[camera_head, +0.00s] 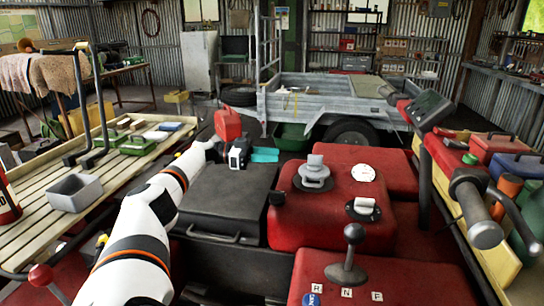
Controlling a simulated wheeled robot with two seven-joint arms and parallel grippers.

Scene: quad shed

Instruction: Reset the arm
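My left arm, white with black and orange bands, comes in from the bottom left and reaches up to the middle. Its gripper (240,153) is over the far edge of a dark grey lidded box (228,198), near a red can (228,123). A teal two-pronged piece (265,154) shows at the gripper's right side. It is too small to tell whether that is the fingers or a separate thing, or how far the fingers are apart. I see nothing clearly held. My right arm and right gripper are not in view.
The red quad body (330,215) has a black-knobbed gear lever (354,236) and, at right, a handlebar grip (477,205). A slatted bench (35,225) at left holds a grey tray (75,192) and small items. A metal trailer (325,98) stands behind.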

